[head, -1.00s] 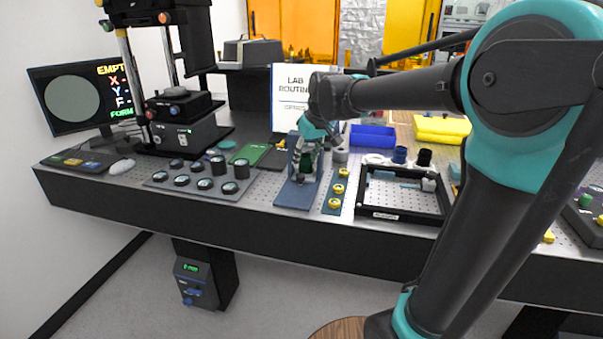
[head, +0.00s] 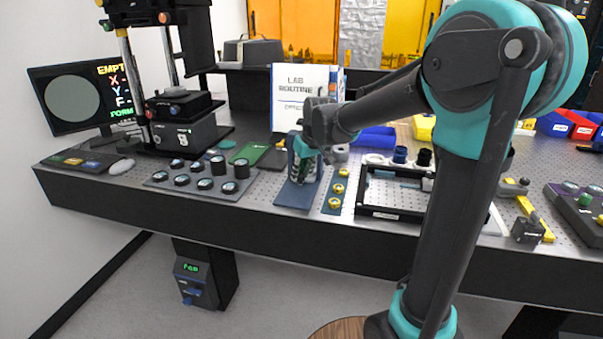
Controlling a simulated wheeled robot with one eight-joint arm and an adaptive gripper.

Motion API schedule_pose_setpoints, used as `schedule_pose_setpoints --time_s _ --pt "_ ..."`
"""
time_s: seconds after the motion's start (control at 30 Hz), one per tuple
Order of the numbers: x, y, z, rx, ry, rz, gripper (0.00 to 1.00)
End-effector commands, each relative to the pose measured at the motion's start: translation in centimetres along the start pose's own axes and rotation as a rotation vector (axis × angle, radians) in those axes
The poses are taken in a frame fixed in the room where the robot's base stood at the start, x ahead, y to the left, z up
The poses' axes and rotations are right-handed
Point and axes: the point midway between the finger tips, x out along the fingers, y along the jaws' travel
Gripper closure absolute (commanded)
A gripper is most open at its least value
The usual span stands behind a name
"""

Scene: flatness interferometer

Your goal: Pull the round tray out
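The interferometer tower (head: 184,135) stands at the back left of the bench. A dark stage block (head: 186,105) with a small greyish top sits on its base. No round tray can be clearly made out there; it may be hidden or too small to tell.
The monitor (head: 88,98) shows a grey disc and "EMPTY". A grey plate (head: 208,194) with several dark round pieces lies between the tower and my gripper. A black frame (head: 392,214) and a strip with yellow knobs (head: 334,190) lie right of it. A shelf and sign (head: 303,90) stand behind.

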Motion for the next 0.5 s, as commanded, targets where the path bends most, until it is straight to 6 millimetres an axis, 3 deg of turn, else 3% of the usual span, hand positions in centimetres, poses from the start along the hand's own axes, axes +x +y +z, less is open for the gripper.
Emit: schedule_pose_setpoints --time_s 0.03,0.2,0.5 --pt "-0.01 0.00 0.00 0.000 0.000 0.000 0.80" --pt "-0.01 0.00 0.00 0.000 0.000 0.000 1.00" --pt "-0.07 -0.13 0.09 0.000 0.000 0.000 1.00"
